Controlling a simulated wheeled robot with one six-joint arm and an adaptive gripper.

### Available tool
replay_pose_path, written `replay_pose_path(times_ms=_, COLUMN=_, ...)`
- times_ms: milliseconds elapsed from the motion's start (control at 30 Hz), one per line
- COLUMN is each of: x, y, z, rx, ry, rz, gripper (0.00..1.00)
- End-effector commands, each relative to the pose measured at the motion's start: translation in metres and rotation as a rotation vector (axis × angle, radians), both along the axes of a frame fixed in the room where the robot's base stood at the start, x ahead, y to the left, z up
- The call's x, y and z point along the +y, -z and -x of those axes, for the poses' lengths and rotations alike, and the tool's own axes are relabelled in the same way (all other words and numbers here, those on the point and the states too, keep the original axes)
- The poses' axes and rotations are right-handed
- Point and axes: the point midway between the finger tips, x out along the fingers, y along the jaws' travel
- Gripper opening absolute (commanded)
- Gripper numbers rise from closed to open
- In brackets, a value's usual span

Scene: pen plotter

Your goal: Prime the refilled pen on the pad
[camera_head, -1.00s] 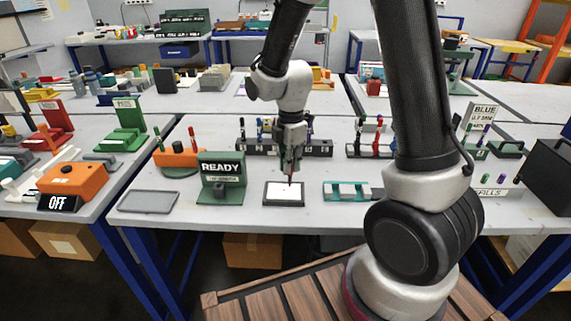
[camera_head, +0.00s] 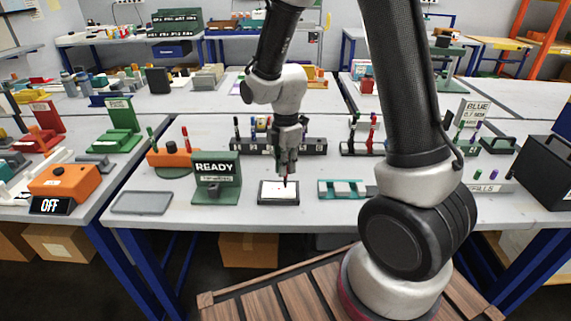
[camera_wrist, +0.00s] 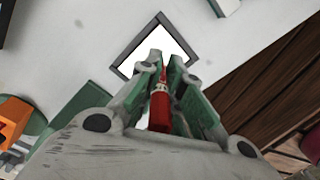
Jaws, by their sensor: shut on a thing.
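My gripper (camera_head: 286,168) is shut on a red pen (camera_wrist: 160,105), which points down between the fingers. In the head view the pen's tip is at or just above the white pad (camera_head: 271,193) in its dark frame; I cannot tell whether it touches. A small dark reddish mark seems to show near the pad's middle. In the wrist view the pad's dark frame (camera_wrist: 127,51) lies beyond the fingertips, and the fingers hide part of the pad.
A green stand reading READY (camera_head: 215,172) is left of the pad, and a teal holder (camera_head: 342,188) is to its right. A dark rack with several pens (camera_head: 262,147) stands behind. A flat grey tray (camera_head: 142,202) lies at the left front.

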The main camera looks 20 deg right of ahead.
Motion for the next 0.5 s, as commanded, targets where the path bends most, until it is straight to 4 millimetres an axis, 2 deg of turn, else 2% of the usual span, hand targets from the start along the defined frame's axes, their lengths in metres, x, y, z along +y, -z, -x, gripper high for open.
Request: replay_pose_path(times_ms=500, x=-0.0001, y=0.0049, z=0.0002, rx=0.001, ry=0.000, rz=0.000, gripper=0.00)
